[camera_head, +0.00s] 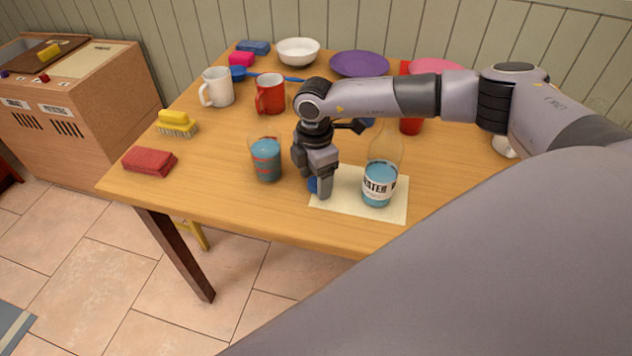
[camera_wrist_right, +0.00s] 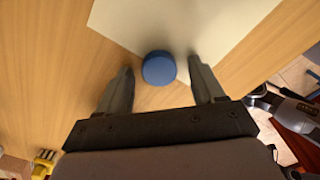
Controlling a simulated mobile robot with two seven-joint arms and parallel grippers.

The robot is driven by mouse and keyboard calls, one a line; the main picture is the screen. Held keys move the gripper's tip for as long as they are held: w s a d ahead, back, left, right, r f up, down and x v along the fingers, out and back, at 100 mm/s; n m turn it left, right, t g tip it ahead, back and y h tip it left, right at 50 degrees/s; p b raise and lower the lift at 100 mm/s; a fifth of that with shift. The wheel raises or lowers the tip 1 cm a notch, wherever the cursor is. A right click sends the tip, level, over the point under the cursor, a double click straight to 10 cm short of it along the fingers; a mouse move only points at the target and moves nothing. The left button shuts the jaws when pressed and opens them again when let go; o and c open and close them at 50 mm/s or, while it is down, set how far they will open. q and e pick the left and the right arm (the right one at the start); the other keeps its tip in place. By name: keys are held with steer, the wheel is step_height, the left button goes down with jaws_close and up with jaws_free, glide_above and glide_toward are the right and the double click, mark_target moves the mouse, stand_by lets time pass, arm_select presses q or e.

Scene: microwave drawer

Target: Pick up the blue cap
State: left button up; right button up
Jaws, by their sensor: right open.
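The blue cap (camera_wrist_right: 159,68) lies at the edge of a cream paper sheet on the table. In the right wrist view it sits between the tips of my open right gripper (camera_wrist_right: 160,84), with a gap to the right finger and a gap to the left one. In the head view the cap (camera_head: 313,185) is partly hidden behind my right gripper (camera_head: 320,190), which points down over it. A clear bottle labelled WATER (camera_head: 378,183), part filled with blue liquid, stands upright on the sheet (camera_head: 341,203).
A glass of blue liquid (camera_head: 266,160) stands left of my right gripper. The front table edge is close to the sheet.

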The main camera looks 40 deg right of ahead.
mark_target(315, 182)
steer(key=c, duration=1.1)
step_height(315, 182, up, 20)
steer(key=shift+r, duration=0.1)
